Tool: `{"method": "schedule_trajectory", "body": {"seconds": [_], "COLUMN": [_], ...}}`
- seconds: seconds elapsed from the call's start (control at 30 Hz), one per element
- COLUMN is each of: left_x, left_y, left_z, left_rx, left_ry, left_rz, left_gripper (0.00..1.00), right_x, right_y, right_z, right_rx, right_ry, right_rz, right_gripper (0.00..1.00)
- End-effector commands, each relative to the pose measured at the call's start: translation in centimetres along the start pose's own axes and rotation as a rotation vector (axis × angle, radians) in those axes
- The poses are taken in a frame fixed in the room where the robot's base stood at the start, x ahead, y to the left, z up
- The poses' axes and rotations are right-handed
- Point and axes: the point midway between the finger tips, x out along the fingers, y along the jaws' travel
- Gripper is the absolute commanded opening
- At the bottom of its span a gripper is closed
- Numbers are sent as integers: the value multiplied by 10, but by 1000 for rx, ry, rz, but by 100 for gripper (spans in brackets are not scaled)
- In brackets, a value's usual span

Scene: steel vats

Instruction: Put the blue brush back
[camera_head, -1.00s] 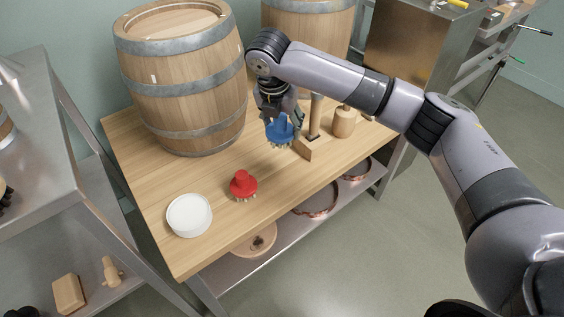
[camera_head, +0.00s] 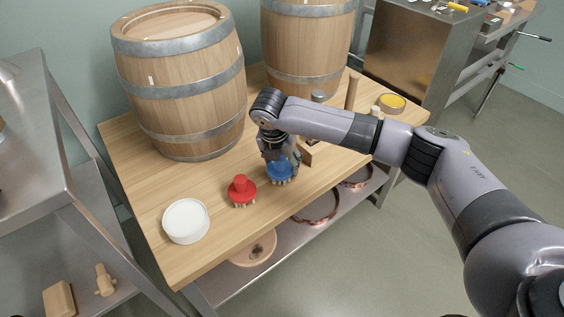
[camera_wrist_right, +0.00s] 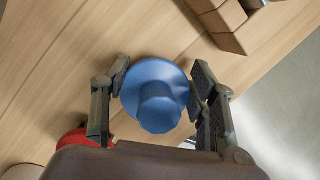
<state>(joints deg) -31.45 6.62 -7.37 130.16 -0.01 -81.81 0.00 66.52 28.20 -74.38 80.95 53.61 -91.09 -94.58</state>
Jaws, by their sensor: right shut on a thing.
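The blue brush (camera_head: 280,172) is at the wooden table's front part, just right of the red brush (camera_head: 241,190), bristles down. I cannot tell whether its bristles touch the wood. My right gripper (camera_head: 278,157) is above it and shut on it. In the right wrist view the blue brush (camera_wrist_right: 156,95) sits between the two fingers (camera_wrist_right: 160,82), with its round knob toward the camera. The red brush shows partly at the lower left there (camera_wrist_right: 75,141). My left gripper is not in view.
A white round container (camera_head: 186,221) stands left of the red brush. Two barrels (camera_head: 185,85) stand at the back. A wooden block (camera_head: 306,155) and other wooden tools are close on the right. A yellow-topped tin (camera_head: 392,102) is at the far right. The lower shelf holds copper coils (camera_head: 316,207).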

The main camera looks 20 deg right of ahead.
Motion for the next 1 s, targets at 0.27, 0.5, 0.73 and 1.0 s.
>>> {"method": "schedule_trajectory", "body": {"seconds": [0.27,0.5,0.73,1.0], "left_x": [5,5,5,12], "left_y": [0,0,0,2], "left_z": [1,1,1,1], "left_rx": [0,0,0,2], "left_ry": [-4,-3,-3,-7], "left_rz": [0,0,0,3], "left_gripper": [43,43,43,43], "right_x": [2,2,1,-19], "right_y": [0,0,0,1], "right_z": [-1,0,0,2], "right_rx": [0,0,0,-1], "right_ry": [1,0,0,-2], "right_rz": [0,0,0,2], "right_gripper": [60,74,74,74]}}
